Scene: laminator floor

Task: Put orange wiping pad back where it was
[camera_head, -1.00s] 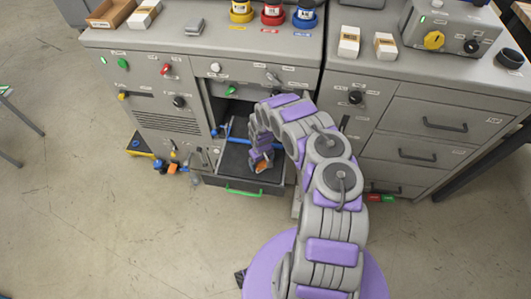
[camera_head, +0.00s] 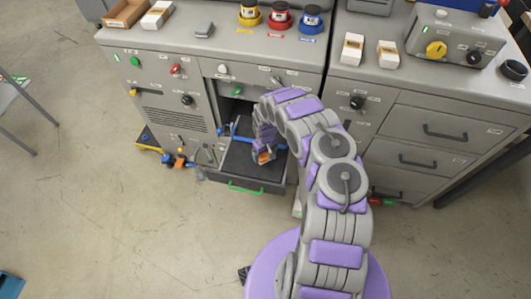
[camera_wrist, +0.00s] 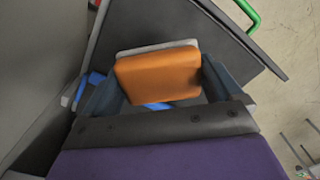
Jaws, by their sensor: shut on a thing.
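The orange wiping pad (camera_wrist: 158,75) is a rounded orange block with a pale grey layer along one edge. It sits between the two dark fingers of my gripper (camera_wrist: 160,92) in the wrist view, and the gripper is shut on it. In the head view my gripper (camera_head: 264,150) points down over the open dark drawer (camera_head: 240,170) with the green handle. The pad shows there as a small orange patch (camera_head: 264,157). I cannot tell whether the pad touches the drawer floor.
A blue bar (camera_head: 243,139) crosses the back of the drawer. The grey cabinet (camera_head: 165,105) rises behind and beside it. Yellow, red and blue containers (camera_head: 281,18) stand on top, with small boxes to the right (camera_head: 352,48).

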